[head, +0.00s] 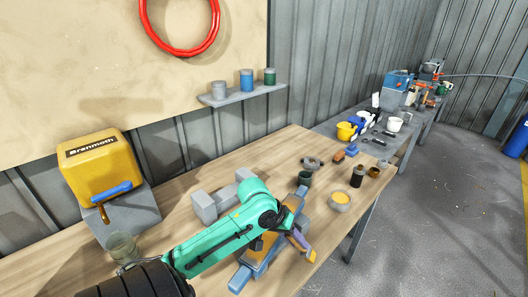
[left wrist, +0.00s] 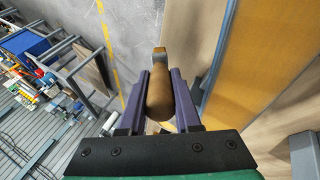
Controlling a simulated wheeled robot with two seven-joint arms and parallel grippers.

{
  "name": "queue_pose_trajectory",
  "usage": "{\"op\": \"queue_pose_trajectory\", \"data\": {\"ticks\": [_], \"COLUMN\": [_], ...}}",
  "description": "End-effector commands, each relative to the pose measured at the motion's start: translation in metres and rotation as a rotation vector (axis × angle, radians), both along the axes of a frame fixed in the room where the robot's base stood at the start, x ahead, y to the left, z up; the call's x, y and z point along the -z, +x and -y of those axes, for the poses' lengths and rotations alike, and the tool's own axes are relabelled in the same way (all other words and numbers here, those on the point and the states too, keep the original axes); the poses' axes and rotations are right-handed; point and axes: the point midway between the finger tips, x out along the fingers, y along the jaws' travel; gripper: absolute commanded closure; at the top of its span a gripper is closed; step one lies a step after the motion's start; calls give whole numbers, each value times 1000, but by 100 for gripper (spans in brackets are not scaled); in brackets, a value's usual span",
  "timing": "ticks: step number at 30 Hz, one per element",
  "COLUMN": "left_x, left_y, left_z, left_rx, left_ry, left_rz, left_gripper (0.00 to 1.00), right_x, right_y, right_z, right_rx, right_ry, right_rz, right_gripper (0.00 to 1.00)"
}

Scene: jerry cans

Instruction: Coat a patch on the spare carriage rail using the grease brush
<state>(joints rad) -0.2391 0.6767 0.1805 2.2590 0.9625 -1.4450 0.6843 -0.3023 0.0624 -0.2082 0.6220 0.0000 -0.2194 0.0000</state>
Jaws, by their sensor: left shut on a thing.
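My left gripper (head: 297,242), with purple fingers, is shut on the grease brush (head: 311,256) at the right part of the bench. In the left wrist view the brush (left wrist: 160,98) has a rounded wooden handle between the fingers (left wrist: 160,100) and a grey part at its far end. A long blue piece with an orange-brown top (head: 248,274), apparently the carriage rail, lies under and beside my left forearm, which hides part of it. In the wrist view its orange face (left wrist: 262,60) is right of the brush, apart from it. My right gripper is out of view.
A grey bowl of yellow grease (head: 341,199) stands near the bench's right edge, close to a dark bottle (head: 357,177) and a dark cup (head: 305,178). Grey blocks (head: 205,206) lie behind my arm.

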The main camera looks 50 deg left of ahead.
Motion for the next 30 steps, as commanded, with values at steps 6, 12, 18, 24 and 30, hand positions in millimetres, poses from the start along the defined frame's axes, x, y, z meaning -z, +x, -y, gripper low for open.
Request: {"op": "queue_pose_trajectory", "data": {"ticks": [6,12,18,24,30], "left_x": [-112,-187,-190,-161,-145], "left_y": [38,44,44,44,44], "left_z": [-97,-139,-144,-143,-143], "left_rx": [-388,-605,-641,-638,-638], "left_ry": [-142,-250,-273,-272,-270], "left_rz": [-87,-126,-135,-135,-134], "left_gripper": [100,100,100,100,100], "right_x": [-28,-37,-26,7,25], "right_y": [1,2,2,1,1], "right_z": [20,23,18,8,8], "right_rx": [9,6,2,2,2], "right_ry": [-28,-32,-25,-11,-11], "right_rz": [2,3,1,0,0], "right_gripper": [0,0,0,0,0]}}
